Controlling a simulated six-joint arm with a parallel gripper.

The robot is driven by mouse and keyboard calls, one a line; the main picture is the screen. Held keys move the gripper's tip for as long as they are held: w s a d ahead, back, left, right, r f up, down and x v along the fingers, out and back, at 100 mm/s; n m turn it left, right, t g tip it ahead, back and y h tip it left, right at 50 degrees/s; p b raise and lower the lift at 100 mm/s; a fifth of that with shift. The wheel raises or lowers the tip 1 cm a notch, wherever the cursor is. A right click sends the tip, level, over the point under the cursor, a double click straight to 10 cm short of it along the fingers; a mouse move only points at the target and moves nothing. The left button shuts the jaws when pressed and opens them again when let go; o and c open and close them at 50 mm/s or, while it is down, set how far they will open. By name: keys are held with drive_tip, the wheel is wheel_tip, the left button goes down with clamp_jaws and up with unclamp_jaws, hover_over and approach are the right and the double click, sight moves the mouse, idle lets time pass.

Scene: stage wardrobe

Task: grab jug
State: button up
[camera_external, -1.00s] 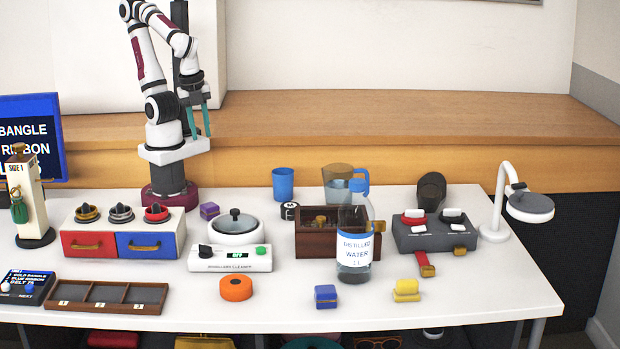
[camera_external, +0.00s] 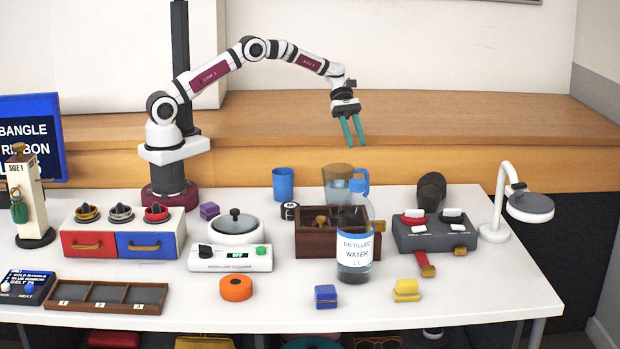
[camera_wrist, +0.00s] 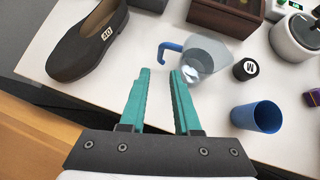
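The jug (camera_external: 337,190) is clear, with a blue handle on its right side, and stands upright at the back of the white table. It also shows in the wrist view (camera_wrist: 212,50), with its blue handle to the left. My gripper (camera_external: 353,145) is open and empty, above and behind the jug. In the wrist view my gripper's teal fingers (camera_wrist: 161,72) are apart, and the right fingertip overlaps the jug's near edge in the picture. A labelled distilled water bottle (camera_external: 354,246) stands in front and partly covers the jug's lower right in the external view.
A blue cup (camera_external: 283,184) and a small black roll (camera_external: 290,211) stand left of the jug. A brown wooden box (camera_external: 315,245) is in front of it. A dark shoe (camera_external: 431,190) is to its right. The wooden ledge (camera_external: 480,115) runs behind the table.

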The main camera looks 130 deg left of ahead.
sight(368, 179)
drive_tip(key=x, duration=0.8)
drive_tip(key=shift+d, duration=0.15)
drive_tip(key=x, duration=0.5)
drive_tip(key=shift+f, duration=0.45)
clamp_jaws()
